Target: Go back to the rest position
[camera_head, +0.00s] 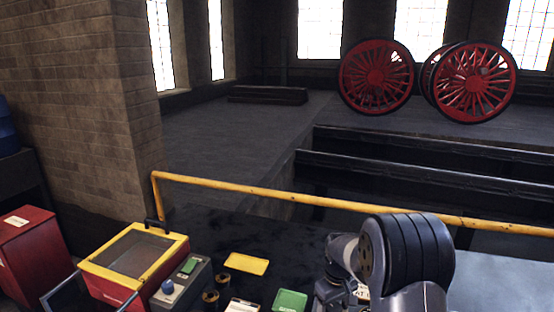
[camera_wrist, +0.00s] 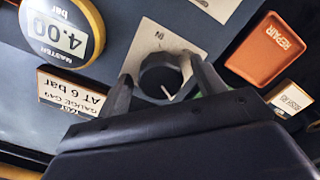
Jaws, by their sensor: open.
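My gripper (camera_wrist: 160,90) shows in the wrist view with its two fingers apart, one on each side of a dark round knob (camera_wrist: 160,76). Whether the fingers touch the knob I cannot tell. The knob sits on a light plate marked "IN" (camera_wrist: 152,37). In the head view my arm (camera_head: 405,255) reaches in at the lower right, and the gripper itself is hidden there.
In the wrist view a round master gauge (camera_wrist: 62,30) reads 4.00 bar, beside a gauge label (camera_wrist: 70,92) and an orange REPAIR tray (camera_wrist: 268,48). In the head view a yellow rail (camera_head: 300,198) runs behind the bench, with a yellow-rimmed red case (camera_head: 135,255) at left.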

